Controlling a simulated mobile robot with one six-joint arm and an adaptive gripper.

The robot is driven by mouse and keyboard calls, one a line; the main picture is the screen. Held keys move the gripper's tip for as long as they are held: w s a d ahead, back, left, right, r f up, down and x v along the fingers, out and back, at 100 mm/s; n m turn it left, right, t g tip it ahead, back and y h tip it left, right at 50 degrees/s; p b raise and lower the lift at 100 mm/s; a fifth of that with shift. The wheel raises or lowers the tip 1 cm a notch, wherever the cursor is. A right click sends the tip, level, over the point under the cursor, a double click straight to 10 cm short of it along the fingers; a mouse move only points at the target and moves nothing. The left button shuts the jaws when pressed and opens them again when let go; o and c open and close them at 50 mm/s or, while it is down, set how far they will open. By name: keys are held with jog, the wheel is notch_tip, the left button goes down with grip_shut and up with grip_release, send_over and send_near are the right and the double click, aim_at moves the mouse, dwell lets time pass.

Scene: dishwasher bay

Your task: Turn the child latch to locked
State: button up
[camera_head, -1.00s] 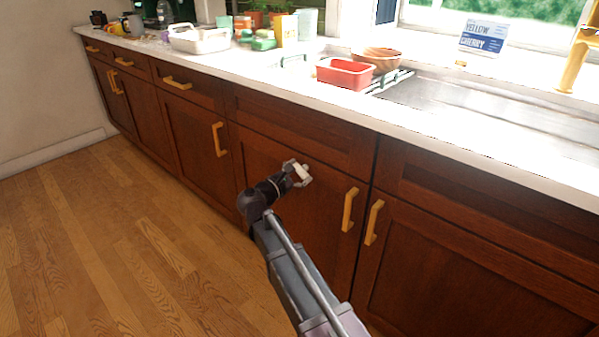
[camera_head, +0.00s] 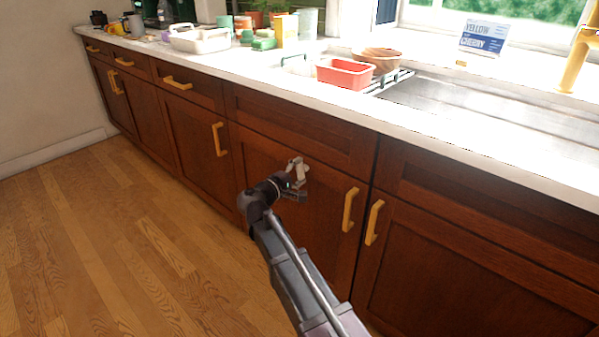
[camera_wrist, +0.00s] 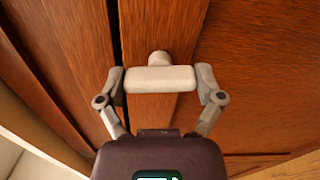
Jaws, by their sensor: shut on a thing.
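The child latch (camera_wrist: 160,79) is a pale bar on a short round stub, mounted on the brown wooden cabinet front. In the wrist view my gripper (camera_wrist: 161,84) is shut on it, one finger at each end of the bar. In the head view my gripper (camera_head: 298,173) is at the upper part of a cabinet door (camera_head: 270,158), left of that door's yellow handle (camera_head: 349,209). The latch is too small there to tell its angle. No lock marking shows.
A second yellow handle (camera_head: 373,222) is on the door to the right. The white counter (camera_head: 330,99) runs above the cabinets, with a red tub (camera_head: 345,74) and other kitchen things on it. The wooden floor (camera_head: 120,230) at left is clear.

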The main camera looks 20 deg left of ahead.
jog(key=shift+m, duration=1)
jog(key=o, duration=0.9)
jog(key=shift+c, duration=0.2)
jog(key=shift+s, duration=0.1)
jog(key=v, duration=1.1)
jog(key=shift+s, duration=0.35)
jog(key=shift+a, duration=0.1)
